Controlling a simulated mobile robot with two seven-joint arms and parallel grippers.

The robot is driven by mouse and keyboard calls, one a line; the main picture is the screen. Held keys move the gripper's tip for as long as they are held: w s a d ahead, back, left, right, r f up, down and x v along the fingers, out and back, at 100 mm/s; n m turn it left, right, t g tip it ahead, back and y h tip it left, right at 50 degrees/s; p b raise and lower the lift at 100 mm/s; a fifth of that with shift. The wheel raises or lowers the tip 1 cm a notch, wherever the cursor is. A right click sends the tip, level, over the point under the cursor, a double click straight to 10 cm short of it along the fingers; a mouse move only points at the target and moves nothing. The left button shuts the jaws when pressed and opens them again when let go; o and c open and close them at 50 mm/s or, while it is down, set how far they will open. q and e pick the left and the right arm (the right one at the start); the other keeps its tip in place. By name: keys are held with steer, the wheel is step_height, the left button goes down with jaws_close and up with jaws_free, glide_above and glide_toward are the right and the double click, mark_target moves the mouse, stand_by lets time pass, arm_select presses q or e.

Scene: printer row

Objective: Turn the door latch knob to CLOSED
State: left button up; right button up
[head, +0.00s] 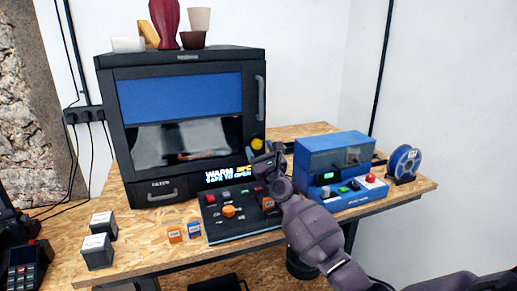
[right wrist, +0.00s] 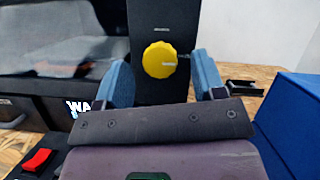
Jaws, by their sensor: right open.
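The yellow door latch knob (head: 257,143) is at the lower right of the black printer's front (head: 180,110). In the right wrist view the scalloped knob (right wrist: 160,60) shows between the two blue fingers, on a dark panel ahead of them. Small lettering on it and on the panel is too small to read. My right gripper (head: 268,160) is open and empty, just below the knob in the head view; its spread fingers (right wrist: 163,80) appear apart from the knob. The printer door with its blue window looks shut. My left gripper is not in view.
A control box (head: 240,213) with buttons and an orange knob stands before the printer. A blue machine (head: 335,160) and a filament spool (head: 404,162) are to the right. Black boxes (head: 97,250) and small orange and blue items lie left. Pots and a vase stand on the printer.

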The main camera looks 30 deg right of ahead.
steer(key=shift+w+d+r, duration=0.1)
steer(key=shift+w+r, duration=0.15)
steer(key=shift+w, duration=0.4)
steer(key=c, duration=0.9)
